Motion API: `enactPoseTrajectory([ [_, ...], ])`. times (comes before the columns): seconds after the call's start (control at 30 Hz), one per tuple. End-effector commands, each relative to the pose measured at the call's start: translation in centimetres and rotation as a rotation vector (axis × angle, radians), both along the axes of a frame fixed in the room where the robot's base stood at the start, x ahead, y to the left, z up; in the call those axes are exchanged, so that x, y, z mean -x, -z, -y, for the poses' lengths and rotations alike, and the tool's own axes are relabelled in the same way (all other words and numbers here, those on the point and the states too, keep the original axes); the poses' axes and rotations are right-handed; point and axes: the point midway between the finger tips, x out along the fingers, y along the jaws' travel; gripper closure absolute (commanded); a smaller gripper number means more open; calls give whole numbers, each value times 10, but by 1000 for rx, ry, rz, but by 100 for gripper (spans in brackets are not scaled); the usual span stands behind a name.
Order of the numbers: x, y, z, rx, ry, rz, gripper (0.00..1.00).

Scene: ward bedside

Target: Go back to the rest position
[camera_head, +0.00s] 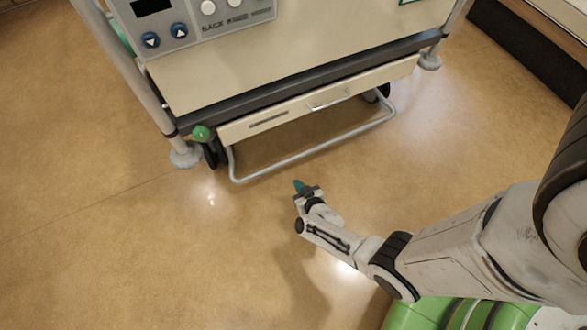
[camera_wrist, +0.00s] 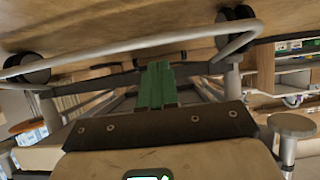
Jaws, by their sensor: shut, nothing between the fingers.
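My gripper (camera_head: 299,186) is in the middle of the head view, at the end of my white arm, which comes in from the right. It is over the open floor, in front of the bedside cart and apart from it. In the wrist view the green fingers (camera_wrist: 157,86) of my gripper are together, with nothing seen between them. The cart's underside and its bent metal rail show beyond the fingers there.
The cart (camera_head: 277,75) stands at the top, with a closed drawer (camera_head: 365,86), a low metal rail (camera_head: 310,151) and a grey control unit (camera_head: 213,17) on top. Bare floor (camera_head: 110,240) lies to the left. A dark-sided piece of furniture (camera_head: 525,50) is at the top right.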

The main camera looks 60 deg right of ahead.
Motion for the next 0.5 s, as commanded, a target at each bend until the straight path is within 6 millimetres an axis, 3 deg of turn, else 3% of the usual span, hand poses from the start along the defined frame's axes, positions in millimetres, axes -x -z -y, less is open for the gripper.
enactPoseTrajectory([
  [0.17,12,-4,-7,1,0,1,100],
  [0.5,13,-3,-8,1,0,2,100],
])
